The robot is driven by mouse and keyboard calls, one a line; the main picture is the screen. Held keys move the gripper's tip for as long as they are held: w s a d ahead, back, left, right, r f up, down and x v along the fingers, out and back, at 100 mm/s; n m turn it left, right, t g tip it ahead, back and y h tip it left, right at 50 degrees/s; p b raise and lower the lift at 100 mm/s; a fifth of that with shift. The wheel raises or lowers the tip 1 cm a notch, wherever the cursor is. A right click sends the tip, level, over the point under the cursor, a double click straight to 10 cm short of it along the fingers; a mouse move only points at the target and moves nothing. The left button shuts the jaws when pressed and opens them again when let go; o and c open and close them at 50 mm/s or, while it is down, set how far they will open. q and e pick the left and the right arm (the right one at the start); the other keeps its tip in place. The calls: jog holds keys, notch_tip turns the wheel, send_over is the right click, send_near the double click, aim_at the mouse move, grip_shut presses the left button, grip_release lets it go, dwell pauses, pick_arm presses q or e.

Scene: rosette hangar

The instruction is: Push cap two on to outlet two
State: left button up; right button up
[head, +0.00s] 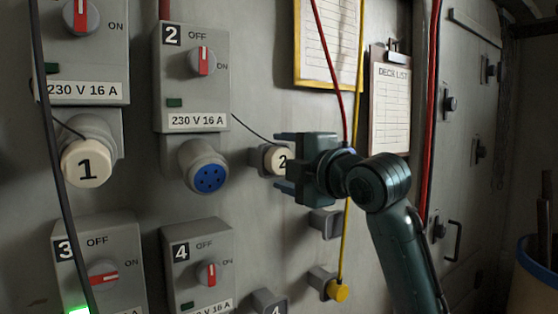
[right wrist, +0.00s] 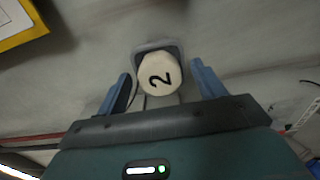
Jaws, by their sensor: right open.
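Cap two (head: 276,160), cream and round with a black 2, sits in a small grey wall holder to the right of outlet two. A thin dark cord runs from it to the box above. It also shows in the right wrist view (right wrist: 160,75), between the fingers. My right gripper (head: 281,162) is open around cap two, with a finger on either side and visible gaps. Outlet two (head: 209,178) is a grey round socket with an uncovered blue face, below the switch box (head: 193,80) marked 2. The left gripper is not in view.
Cap one (head: 87,163) covers the outlet at left. Boxes 3 (head: 98,262) and 4 (head: 199,265) are below. A yellow plug (head: 338,291) sits in a lower holder. Red and yellow cables hang near my right wrist. A clipboard (head: 389,105) hangs behind my arm.

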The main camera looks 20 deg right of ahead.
jog(key=shift+c, duration=0.3)
jog(key=c, duration=1.3)
jog(key=shift+o, duration=0.2)
jog(key=shift+s, duration=0.15)
jog(key=shift+v, duration=2.9)
